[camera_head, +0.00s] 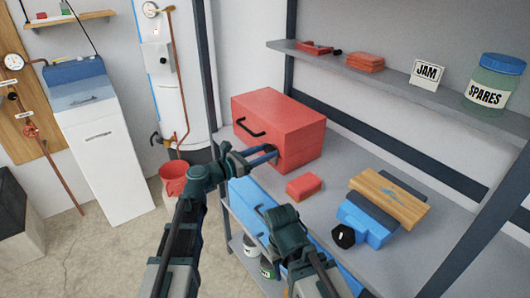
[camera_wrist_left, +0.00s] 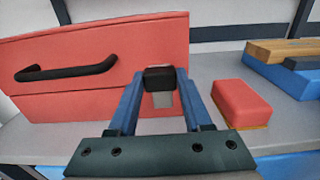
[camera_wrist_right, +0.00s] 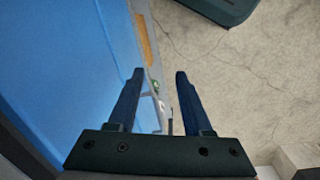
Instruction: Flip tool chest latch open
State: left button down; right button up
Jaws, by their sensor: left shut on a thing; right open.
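The red tool chest (camera_head: 270,112) stands on the shelf, its black handle (camera_head: 250,128) on the front. It also shows in the left wrist view (camera_wrist_left: 110,50). There, its latch (camera_wrist_left: 161,80) is a black piece above a small grey plate, right of the handle. My left gripper (camera_wrist_left: 158,74) has its blue fingers on either side of the black piece, shut on it. In the head view, my left gripper (camera_head: 268,154) reaches the chest's front and hides the latch. My right gripper (camera_wrist_right: 158,73) is open and empty, beside a blue surface, with floor beyond.
A red block (camera_head: 304,186) lies on the shelf right of the chest. Further right, a wooden board (camera_head: 390,198) lies over blue and dark items. A rack post (camera_head: 207,70) stands left of the chest.

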pick_arm(q)
jog(key=f+t+h+b, duration=0.1)
jog(key=b, duration=0.3)
jog(key=s+a+f+t+h+b, duration=0.1)
jog(key=h+b, duration=0.1)
jog(key=b, duration=0.3)
jog(key=a+f+t+h+b, duration=0.1)
jog(key=b, duration=0.4)
jog(key=shift+s+f+h, duration=0.2)
jog(key=shift+f+h, duration=0.1)
jog(key=shift+f, duration=0.1)
jog(key=shift+s+a+r+t+b, duration=0.1)
jog(key=shift+r+t+b, duration=0.05)
jog(key=shift+t+b, duration=0.2)
jog(key=shift+s+a+f+b, duration=0.15)
jog(key=shift+f+b, duration=0.45)
jog(key=shift+f, duration=0.05)
jog(key=shift+s+a+f+b, duration=0.1)
jog(key=shift+f+b, duration=0.5)
jog(key=shift+f, duration=0.1)
jog(key=shift+c, duration=1.8)
grip_release()
jog(key=shift+w+d, duration=0.1)
jog(key=shift+o, duration=0.2)
